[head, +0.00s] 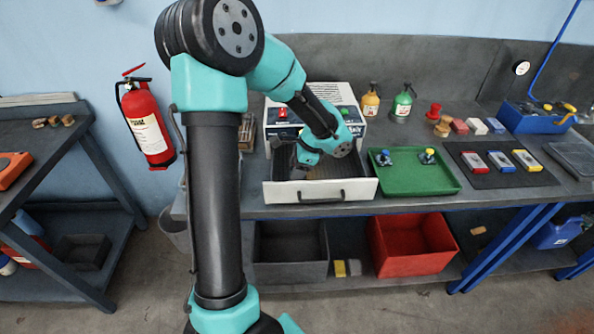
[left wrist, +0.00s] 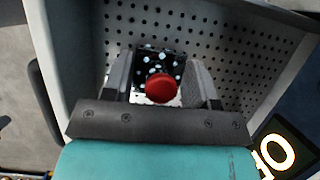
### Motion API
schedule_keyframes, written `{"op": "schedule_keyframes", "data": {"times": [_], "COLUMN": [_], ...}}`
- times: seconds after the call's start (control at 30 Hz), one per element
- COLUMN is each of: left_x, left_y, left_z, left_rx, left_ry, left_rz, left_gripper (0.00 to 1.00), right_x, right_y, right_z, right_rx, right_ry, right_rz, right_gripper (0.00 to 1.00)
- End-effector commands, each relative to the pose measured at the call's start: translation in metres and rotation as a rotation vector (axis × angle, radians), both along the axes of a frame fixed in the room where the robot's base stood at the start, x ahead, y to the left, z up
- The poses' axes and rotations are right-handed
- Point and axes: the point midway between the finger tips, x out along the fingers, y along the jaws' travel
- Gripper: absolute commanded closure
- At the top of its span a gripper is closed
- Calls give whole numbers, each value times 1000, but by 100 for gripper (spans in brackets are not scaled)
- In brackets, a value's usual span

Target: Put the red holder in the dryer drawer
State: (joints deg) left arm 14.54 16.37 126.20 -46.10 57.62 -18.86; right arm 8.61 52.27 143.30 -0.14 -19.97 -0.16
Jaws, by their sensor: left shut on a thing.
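The dryer (head: 350,98) is a white box at the back of the bench, and its drawer (head: 350,190) is pulled open. My left gripper (head: 297,168) reaches down into the drawer, at its left part. In the left wrist view my left gripper (left wrist: 160,68) is shut on the red holder (left wrist: 160,88), which has a round red knob and a dark speckled plate. The drawer's perforated floor (left wrist: 235,65) lies beneath it. I cannot tell whether the holder touches the floor. My arm hides the holder in the head view. My right gripper is not in view.
A green tray (head: 405,185) right of the drawer carries a blue-knobbed holder (head: 384,157) and a yellow-knobbed holder (head: 428,156). A dark mat (head: 480,178) with several coloured blocks lies farther right. Drawer walls surround my left gripper closely.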

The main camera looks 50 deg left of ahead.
Motion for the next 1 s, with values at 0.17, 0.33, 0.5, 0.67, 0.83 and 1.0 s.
{"op": "schedule_keyframes", "data": {"times": [0.17, 0.33, 0.5, 0.67, 0.83, 1.0], "left_x": [0, 0, 0, 0, 0, 0], "left_y": [0, 0, 0, 0, 0, 0], "left_z": [-12, -12, -15, -15, -15, -15], "left_rx": [-1, 0, 0, -1, -1, -1], "left_ry": [-1, -1, 0, -1, -1, -1], "left_rz": [0, 0, 0, 0, 0, 0], "left_gripper": [86, 86, 86, 34, 22, 22], "right_x": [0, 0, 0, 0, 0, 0], "right_y": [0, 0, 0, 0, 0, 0], "right_z": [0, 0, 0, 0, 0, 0], "right_rx": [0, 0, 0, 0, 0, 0], "right_ry": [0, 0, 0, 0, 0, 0], "right_rz": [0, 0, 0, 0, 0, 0], "right_gripper": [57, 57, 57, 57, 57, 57]}}
